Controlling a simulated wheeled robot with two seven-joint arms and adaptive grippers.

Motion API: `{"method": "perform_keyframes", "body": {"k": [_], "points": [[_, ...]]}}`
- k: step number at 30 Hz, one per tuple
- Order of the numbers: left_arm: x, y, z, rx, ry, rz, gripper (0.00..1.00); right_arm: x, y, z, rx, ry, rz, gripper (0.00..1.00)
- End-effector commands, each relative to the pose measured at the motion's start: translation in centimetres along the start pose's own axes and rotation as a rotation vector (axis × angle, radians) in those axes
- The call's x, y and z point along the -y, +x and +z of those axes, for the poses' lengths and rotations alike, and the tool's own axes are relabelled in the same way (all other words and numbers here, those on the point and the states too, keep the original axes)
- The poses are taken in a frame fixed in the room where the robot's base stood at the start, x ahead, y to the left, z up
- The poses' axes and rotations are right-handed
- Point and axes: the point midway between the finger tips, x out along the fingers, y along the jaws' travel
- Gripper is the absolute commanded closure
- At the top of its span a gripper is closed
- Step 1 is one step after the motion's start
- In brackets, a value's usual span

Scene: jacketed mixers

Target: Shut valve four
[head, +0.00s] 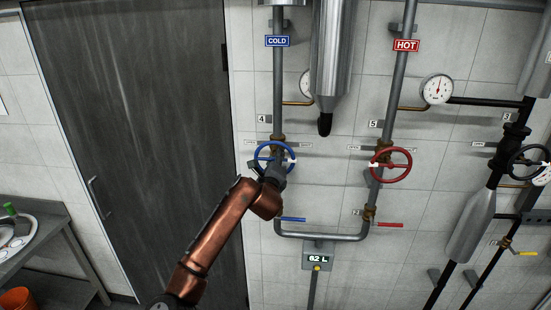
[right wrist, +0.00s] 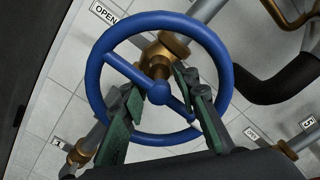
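The blue handwheel (head: 275,157) is on the pipe under the COLD sign, beside the number 4 plate (head: 262,118). It fills the middle of the right wrist view (right wrist: 101,60), with a blue hub, spokes and a brass stem behind. My right gripper (head: 268,174) is at the lower part of this wheel. In the right wrist view its two green-padded fingers (right wrist: 156,88) are spread apart and overlap the lower rim, one on each side of the hub. I cannot tell whether they touch the wheel. My left gripper is not in view.
A red handwheel (head: 391,164) is on the HOT pipe to the right, and a black handwheel (head: 528,162) is farther right. Blue (head: 293,219) and red (head: 389,225) lever handles sit below. A display (head: 318,259) reads 62 L. A dark door (head: 130,130) is at left.

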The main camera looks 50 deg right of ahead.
Motion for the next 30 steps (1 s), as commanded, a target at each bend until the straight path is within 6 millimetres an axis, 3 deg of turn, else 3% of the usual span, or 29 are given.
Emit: {"method": "perform_keyframes", "body": {"k": [10, 14, 24, 30], "points": [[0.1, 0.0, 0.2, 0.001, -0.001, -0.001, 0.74, 0.0, -0.1, 0.0, 0.000, -0.005, 0.000, 0.67], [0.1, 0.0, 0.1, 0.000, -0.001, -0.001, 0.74, 0.0, -1.1, 0.1, 0.000, -0.004, -0.001, 0.67], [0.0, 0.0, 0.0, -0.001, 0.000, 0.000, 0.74, -0.1, -7.9, 0.1, 0.002, -0.002, 0.001, 0.67], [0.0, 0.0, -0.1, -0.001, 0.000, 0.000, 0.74, 0.0, -10.9, 0.1, 0.001, -0.003, 0.000, 0.67]]}}
